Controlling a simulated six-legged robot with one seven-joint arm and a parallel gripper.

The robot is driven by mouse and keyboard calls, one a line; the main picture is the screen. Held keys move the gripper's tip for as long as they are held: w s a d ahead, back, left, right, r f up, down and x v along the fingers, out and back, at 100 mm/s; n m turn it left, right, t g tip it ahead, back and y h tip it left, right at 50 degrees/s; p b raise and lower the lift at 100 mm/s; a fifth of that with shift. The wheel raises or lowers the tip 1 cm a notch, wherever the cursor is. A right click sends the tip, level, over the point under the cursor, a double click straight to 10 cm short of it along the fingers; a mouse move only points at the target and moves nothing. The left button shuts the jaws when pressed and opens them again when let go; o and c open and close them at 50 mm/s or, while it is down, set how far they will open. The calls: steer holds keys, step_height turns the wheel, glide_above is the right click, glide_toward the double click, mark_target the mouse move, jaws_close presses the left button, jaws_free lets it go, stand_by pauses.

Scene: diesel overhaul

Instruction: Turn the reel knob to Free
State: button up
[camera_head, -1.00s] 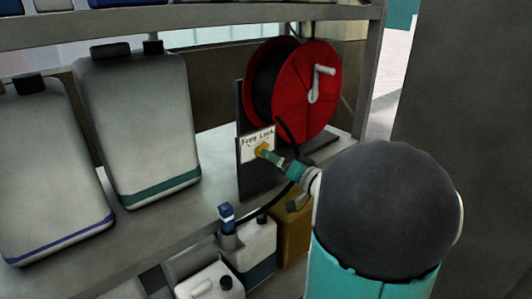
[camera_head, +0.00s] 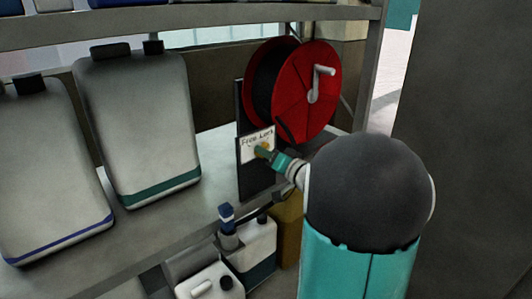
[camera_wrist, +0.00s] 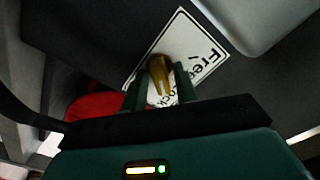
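The reel knob (camera_wrist: 159,72) is a small brass-yellow piece on a white Free/Lock label plate (camera_head: 257,141), which stands in front of the red hose reel (camera_head: 309,92). My gripper (camera_head: 270,154) reaches the knob from the lower right in the head view, partly covering it. In the wrist view, the two dark green fingers (camera_wrist: 159,82) stand on either side of the knob, with slivers of white label showing between. The fingers look apart; firm contact is not visible. In the wrist view "Free" reads on the right, and "Lock" is partly hidden below by the gripper.
Two large grey-white canisters (camera_head: 140,125) stand on the shelf (camera_head: 120,225) at left. Smaller bottles (camera_head: 252,250) and a yellow container (camera_head: 289,225) are below the label plate. A shelf board (camera_head: 200,17) runs above. A dark wall (camera_head: 470,120) is at right.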

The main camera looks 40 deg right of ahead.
steer(key=c, duration=0.4)
steer(key=n, duration=1.6)
steer(key=shift+a+f, duration=0.1)
steer(key=shift+a, duration=0.15)
steer(key=o, duration=1.5)
